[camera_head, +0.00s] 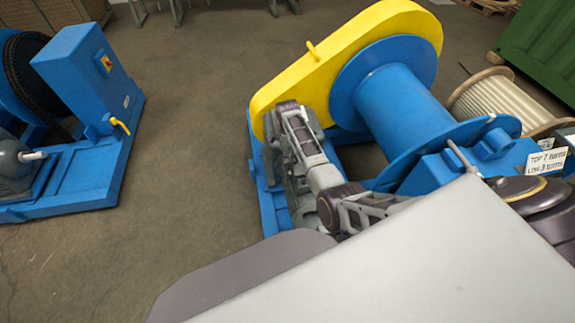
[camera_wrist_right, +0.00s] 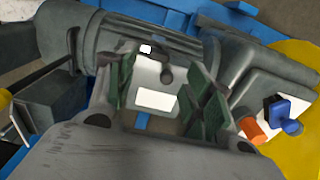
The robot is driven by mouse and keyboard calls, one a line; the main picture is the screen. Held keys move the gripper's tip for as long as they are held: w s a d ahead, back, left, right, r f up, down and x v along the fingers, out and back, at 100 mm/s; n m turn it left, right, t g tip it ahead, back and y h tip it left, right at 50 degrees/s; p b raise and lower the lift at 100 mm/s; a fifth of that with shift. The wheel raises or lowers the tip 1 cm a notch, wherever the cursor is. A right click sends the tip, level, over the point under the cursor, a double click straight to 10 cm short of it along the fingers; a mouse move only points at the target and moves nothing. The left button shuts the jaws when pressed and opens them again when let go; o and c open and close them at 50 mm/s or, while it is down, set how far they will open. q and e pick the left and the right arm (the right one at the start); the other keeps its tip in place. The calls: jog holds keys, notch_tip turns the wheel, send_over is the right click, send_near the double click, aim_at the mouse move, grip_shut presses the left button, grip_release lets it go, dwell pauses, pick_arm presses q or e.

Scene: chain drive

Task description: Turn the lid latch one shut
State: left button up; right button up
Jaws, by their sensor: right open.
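My right gripper (camera_wrist_right: 162,88) shows in the right wrist view, its two green-padded fingers spread apart with nothing between them. Behind the gap are grey machine parts and a white plate (camera_wrist_right: 155,99). Right of the fingers is a grey box (camera_wrist_right: 262,88) with a small blue knob or lever (camera_wrist_right: 282,110) and an orange piece (camera_wrist_right: 253,132). I cannot tell for sure which part is lid latch one. The fingers stand apart from the blue and orange pieces. In the head view my right arm reaches over the grey motor (camera_head: 304,216); its fingers cannot be made out. My left gripper is not in view.
The yellow chain guard (camera_head: 340,58), with a small yellow handle (camera_head: 313,50), rises beyond my arm. The blue drum (camera_head: 400,108) is right of it. Another blue machine (camera_head: 85,70) stands at left, with clear floor (camera_head: 195,150) between. A wooden reel (camera_head: 497,98) stands at right.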

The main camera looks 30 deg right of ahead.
aim_at(288, 165)
notch_tip(288, 165, down, 6)
jog(key=shift+f+b, duration=0.25)
jog(key=shift+b, duration=0.4)
jog(key=shift+f, duration=1.05)
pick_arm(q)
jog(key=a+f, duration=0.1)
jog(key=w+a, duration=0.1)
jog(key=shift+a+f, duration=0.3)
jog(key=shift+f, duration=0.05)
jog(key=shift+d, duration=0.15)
